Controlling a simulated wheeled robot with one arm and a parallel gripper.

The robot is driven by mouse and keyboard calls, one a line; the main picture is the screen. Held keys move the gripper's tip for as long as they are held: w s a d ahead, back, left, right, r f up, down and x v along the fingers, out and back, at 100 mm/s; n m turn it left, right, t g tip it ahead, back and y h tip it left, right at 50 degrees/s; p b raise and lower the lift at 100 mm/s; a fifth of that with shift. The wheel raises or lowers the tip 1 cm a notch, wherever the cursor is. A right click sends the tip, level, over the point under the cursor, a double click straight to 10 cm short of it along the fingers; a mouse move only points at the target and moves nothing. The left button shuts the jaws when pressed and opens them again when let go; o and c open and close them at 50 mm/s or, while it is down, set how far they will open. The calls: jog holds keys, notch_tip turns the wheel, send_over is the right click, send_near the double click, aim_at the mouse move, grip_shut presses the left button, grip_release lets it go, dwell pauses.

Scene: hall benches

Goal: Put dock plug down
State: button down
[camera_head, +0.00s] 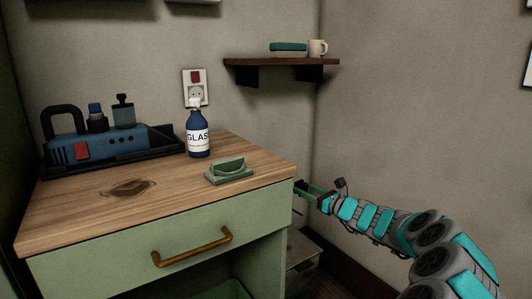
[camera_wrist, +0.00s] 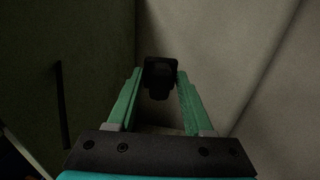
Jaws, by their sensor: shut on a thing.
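The dock plug (camera_wrist: 159,77) is a small black block in the wrist view. My gripper (camera_wrist: 160,85) is shut on it, with one green finger on each side near the tips. In the head view my gripper (camera_head: 308,188) is just off the right end of the wooden bench top (camera_head: 130,215), close to its corner. The plug is too dark and small to make out clearly there.
A blue device (camera_head: 125,143) sits in a black tray at the back left. A wall socket (camera_head: 195,92) and a shelf (camera_head: 285,62) are behind. The bench's front is clear.

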jog(key=s+d+f+n+g+y, duration=0.1)
jog(key=s+d+f, duration=0.1)
jog(key=s+f, duration=0.3)
jog(key=s+d+f+g+y, duration=0.1)
jog(key=s+d+f, duration=0.1)
jog(key=f, duration=0.5)
jog(key=s+a+f+n+g+b, duration=0.1)
jog(key=s+f, duration=0.4)
jog(key=s, duration=0.5)
jog(key=shift+s+a+n+y+b, duration=0.3)
jog(key=shift+y+b, duration=0.05)
jog(key=shift+y, duration=0.05)
jog(key=shift+a, duration=0.1)
